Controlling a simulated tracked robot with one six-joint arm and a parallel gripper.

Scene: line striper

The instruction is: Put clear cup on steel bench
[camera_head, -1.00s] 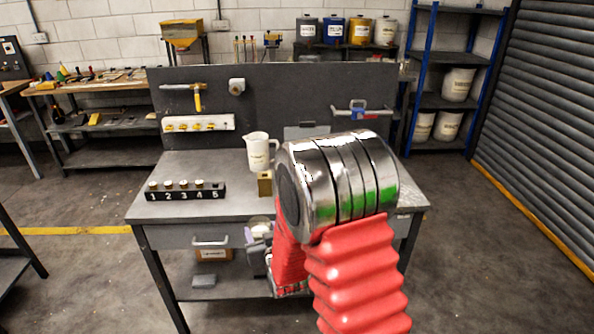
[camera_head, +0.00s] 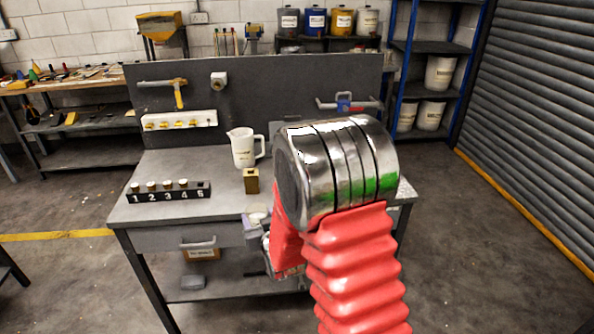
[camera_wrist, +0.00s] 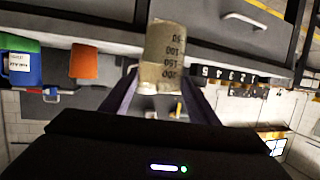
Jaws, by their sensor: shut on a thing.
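The clear cup (camera_wrist: 165,48), with printed volume marks, is held between the two fingers of my gripper (camera_wrist: 160,92) in the wrist view. In the head view, only a small pale part of the cup (camera_head: 258,216) shows, left of my silver and red arm. My gripper (camera_head: 256,228) is partly hidden by the arm there and appears in front of the bench's front edge. The steel bench (camera_head: 185,165) has a grey top, a back panel and a drawer. The cup's height relative to the top is hard to tell.
A white jug (camera_head: 242,148) and a small brass-coloured block (camera_head: 251,181) stand mid-bench. A numbered black rack (camera_head: 168,192) with several small caps sits at left. Bare top lies between rack and block. My arm hides the bench's right part.

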